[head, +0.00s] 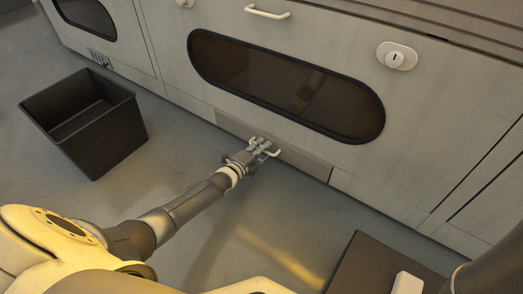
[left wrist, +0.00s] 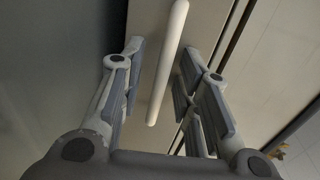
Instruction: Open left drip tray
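The left drip tray (head: 305,163) is a low flat panel at the foot of the cabinet, below the dark oval window. Its front looks flush with the cabinet. Its white handle (head: 271,153) shows beside my left gripper (head: 262,147), which reaches it from the floor side. In the left wrist view the handle (left wrist: 168,65) is a pale bar running between the two spread fingers of my left gripper (left wrist: 158,70). Gaps show on both sides of the bar, and the fingers are open. My right gripper is not in view.
A black open bin (head: 125,125) stands on the floor at the left. A dark box-like surface (head: 365,265) with a white block (head: 407,284) is at the lower right. The cabinet's oval window (head: 285,85) and upper handle (head: 267,12) are above. Floor around my left arm is clear.

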